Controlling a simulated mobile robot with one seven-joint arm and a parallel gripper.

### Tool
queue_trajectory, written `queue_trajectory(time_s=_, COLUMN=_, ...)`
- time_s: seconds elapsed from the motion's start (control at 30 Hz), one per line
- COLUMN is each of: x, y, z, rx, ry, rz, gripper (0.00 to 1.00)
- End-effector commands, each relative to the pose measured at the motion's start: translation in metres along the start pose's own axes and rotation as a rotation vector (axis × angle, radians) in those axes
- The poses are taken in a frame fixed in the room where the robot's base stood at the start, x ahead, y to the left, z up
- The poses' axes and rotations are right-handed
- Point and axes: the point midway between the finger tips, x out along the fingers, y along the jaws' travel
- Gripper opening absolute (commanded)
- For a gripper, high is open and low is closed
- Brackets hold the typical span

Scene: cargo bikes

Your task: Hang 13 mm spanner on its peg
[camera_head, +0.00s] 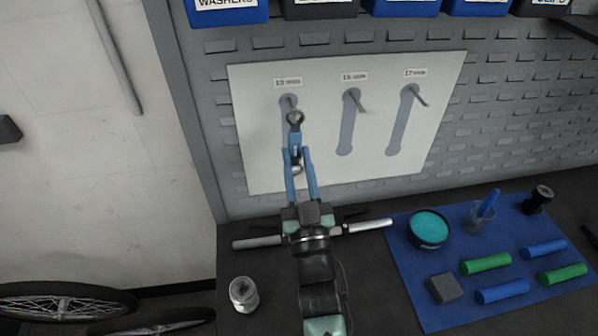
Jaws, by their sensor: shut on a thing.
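My gripper (295,152), with blue fingers, is shut on a spanner (295,118) in front of the pegboard. The spanner is roughly upright, its dark ring end up and its lower end showing between the fingers. A white panel (258,140) carries three pegs above grey spanner outlines. The spanner's ring end appears just below the left peg (290,101), whose small label seems to read 13. Whether the ring touches that peg or is around it, I cannot tell. The middle peg (357,101) and right peg (419,97) are bare.
Blue and black labelled bins (228,12) line the top. On the dark bench (370,285) lie a blue mat (425,305) with a teal tin, a cup, a grey block and several blue and green grips, plus a glass jar (243,294) and a silver-ended bar (368,226) behind my arm.

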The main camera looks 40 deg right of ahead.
Motion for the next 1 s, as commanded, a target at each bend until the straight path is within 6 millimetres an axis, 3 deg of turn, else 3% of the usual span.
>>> queue_trajectory(time_s=0.4, x=0.015, y=0.0, z=0.015, rx=-0.001, ry=0.001, rz=-0.001, gripper=0.0)
queue_trajectory(time_s=1.0, x=0.017, y=0.0, z=0.016, rx=-0.001, ry=0.0, rz=-0.001, gripper=0.0)
